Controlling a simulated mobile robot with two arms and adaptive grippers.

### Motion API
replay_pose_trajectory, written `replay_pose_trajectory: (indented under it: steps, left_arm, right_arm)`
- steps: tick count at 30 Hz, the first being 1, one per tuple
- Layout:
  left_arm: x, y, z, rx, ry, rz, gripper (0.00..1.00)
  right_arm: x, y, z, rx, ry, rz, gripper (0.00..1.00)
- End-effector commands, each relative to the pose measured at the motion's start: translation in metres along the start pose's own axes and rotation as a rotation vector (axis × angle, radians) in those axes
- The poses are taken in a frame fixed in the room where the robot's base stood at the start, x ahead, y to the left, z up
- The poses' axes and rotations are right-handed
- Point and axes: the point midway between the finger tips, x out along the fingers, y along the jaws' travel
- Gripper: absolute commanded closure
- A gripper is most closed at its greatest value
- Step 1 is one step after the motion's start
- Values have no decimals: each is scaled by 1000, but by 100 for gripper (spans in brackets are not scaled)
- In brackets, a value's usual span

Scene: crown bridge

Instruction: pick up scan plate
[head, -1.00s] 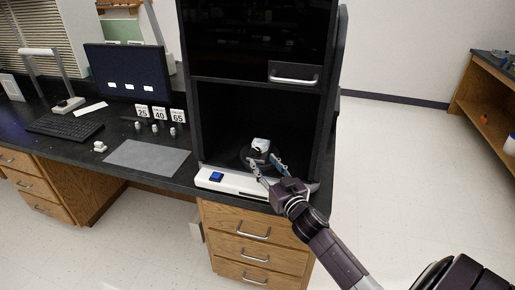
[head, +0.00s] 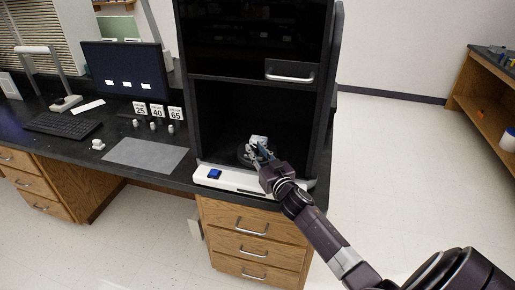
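The scan plate appears to be the small dark round plate (head: 244,156) with a pale white piece (head: 259,140) on it, inside the open dark chamber of the tall black machine (head: 215,120). My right gripper (head: 260,152) reaches into the chamber from the front right. Its fingertips are at the plate and the white piece, one to each side. The fingers and wrist hide part of the plate, so I cannot tell whether they touch or grip it. My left gripper is not in view.
The machine's white front base with a blue button (head: 214,174) lies below the chamber. A raised door with a handle (head: 290,77) is above. A grey mat (head: 145,155), small pieces, number cards (head: 158,110), keyboard (head: 63,124) and monitor (head: 123,70) stand left.

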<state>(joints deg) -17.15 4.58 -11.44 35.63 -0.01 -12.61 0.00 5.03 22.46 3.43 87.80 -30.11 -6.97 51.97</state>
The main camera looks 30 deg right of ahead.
Motion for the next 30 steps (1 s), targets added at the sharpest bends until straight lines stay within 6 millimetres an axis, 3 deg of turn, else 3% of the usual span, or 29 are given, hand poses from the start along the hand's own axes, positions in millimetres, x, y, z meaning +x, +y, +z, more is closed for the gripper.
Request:
replay_pose_trajectory:
  steps: [5, 20, 26, 30]
  left_arm:
    - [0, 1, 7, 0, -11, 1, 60]
    - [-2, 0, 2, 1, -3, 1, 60]
    - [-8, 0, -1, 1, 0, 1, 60]
    - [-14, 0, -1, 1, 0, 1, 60]
  right_arm:
    - [0, 0, 0, 0, 0, 0, 100]
    - [0, 0, -9, -2, 6, -1, 100]
    - [0, 0, -35, -6, 9, -3, 100]
    - [0, 0, -68, -6, 11, -4, 100]
